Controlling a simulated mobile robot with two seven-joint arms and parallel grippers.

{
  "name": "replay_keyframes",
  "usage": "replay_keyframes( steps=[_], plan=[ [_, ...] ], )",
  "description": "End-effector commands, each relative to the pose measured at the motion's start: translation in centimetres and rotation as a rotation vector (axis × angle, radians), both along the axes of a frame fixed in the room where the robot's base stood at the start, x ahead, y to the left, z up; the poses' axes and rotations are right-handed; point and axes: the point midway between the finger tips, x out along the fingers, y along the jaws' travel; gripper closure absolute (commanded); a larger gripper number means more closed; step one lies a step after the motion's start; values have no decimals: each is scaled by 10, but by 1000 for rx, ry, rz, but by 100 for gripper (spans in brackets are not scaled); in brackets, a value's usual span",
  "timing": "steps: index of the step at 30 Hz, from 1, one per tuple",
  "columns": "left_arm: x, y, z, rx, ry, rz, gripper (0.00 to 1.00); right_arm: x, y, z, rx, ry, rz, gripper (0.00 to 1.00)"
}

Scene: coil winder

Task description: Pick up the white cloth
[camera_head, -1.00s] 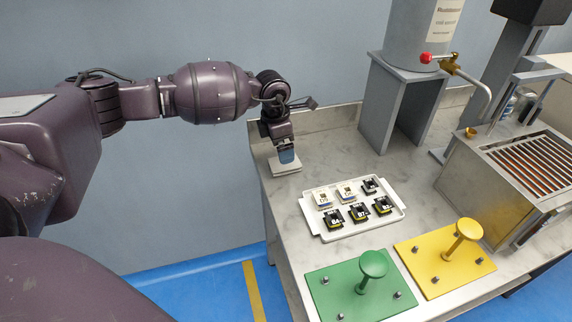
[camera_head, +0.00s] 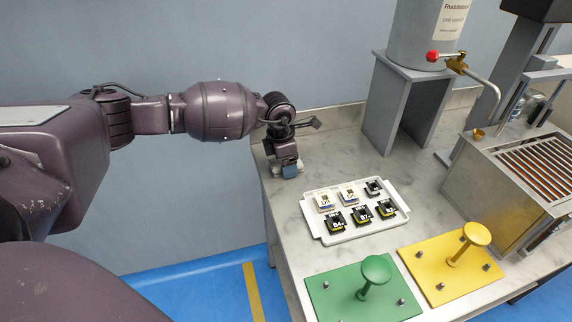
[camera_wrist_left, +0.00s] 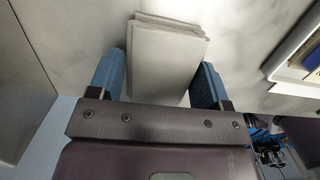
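The white cloth (camera_wrist_left: 163,55) is a folded pad on the marble counter, seen in the left wrist view between the two blue fingertips. In the head view it is mostly hidden behind my left gripper (camera_head: 289,170), near the counter's back left corner. My left gripper also shows in the left wrist view (camera_wrist_left: 164,85); its fingers are open, one on each side of the cloth. Whether they touch its sides I cannot tell. My right gripper is in neither view.
A white tray (camera_head: 312,222) with several small labelled blocks lies to the right of the cloth. A green plate (camera_head: 335,292) and a yellow plate (camera_head: 430,262) with knobs are at the front. A grey stand (camera_head: 382,105) is at the back.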

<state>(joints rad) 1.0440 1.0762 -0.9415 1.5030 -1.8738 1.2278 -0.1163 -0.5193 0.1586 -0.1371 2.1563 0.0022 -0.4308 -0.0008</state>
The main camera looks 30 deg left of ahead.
Motion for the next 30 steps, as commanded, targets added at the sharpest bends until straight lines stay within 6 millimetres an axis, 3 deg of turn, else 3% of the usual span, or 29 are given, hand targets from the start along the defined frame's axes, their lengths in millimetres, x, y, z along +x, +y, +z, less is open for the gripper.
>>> replay_keyframes(
  steps=[1,5,13,17,23,30],
  plan=[
    [0,0,0,0,0,0,36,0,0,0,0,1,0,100],
    [0,0,0,0,0,0,56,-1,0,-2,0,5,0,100],
    [0,0,2,0,0,0,57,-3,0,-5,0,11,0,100],
    [1,0,14,0,-3,0,57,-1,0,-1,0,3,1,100],
    [1,0,55,1,-9,0,57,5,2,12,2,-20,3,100],
    [1,0,118,1,-10,0,57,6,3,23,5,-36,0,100]
  ],
)
